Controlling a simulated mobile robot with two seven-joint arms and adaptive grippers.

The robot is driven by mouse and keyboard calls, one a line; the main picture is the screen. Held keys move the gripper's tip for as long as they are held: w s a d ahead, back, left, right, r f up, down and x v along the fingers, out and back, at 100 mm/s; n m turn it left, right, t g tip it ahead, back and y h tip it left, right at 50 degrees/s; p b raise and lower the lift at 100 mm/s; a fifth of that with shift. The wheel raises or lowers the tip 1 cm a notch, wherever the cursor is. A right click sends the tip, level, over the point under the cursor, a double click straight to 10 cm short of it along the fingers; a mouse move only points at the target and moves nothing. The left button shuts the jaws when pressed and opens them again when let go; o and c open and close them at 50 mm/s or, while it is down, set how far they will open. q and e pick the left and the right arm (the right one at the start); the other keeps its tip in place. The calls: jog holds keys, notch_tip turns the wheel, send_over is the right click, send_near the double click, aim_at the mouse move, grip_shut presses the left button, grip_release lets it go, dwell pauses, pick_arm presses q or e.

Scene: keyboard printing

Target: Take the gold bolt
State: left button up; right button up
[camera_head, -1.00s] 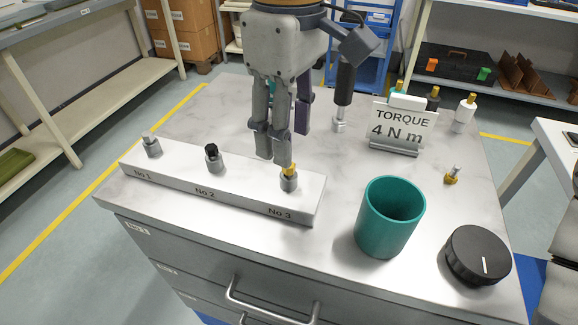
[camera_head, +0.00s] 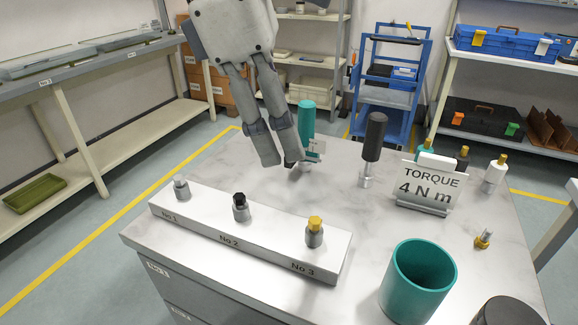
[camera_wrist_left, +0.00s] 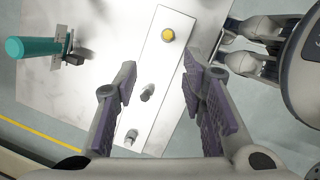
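A gold bolt head (camera_head: 315,223) sits upright in a grey socket at the No 3 place of the metal holder block (camera_head: 270,238). It also shows in the left wrist view (camera_wrist_left: 168,35). A second gold-headed bolt (camera_head: 483,240) is on the table at the right. My left gripper (camera_head: 279,164) is above the table behind the block, left of the No 3 bolt. In the left wrist view its fingers (camera_wrist_left: 158,88) are spread with nothing gripped. Parts of my right gripper (camera_wrist_left: 238,45) show there at the right edge; its opening is unclear.
A black-topped piece (camera_head: 240,207) stands at No 2 and a grey one (camera_head: 181,188) at No 1. A teal cup (camera_head: 418,283), torque sign (camera_head: 430,185), black-handled driver (camera_head: 374,145) and teal-handled driver (camera_head: 306,125) stand nearby. Bare tabletop lies between block and sign.

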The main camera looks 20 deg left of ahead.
aim_at(316, 220)
pick_arm(q)
jog(key=d+f, duration=0.1)
jog(key=f, duration=0.3)
jog(key=d+f+n, duration=0.1)
jog(key=f, duration=0.3)
jog(key=w+d+f+n+h, duration=0.1)
jog(key=d+f, duration=0.1)
jog(key=f, duration=0.2)
jog(key=shift+f, duration=0.35)
jog(key=shift+c, duration=0.2)
grip_shut()
jog(key=c, duration=0.8)
grip_release()
jog(key=shift+r, duration=0.15)
grip_shut()
jog(key=shift+r, duration=1.4)
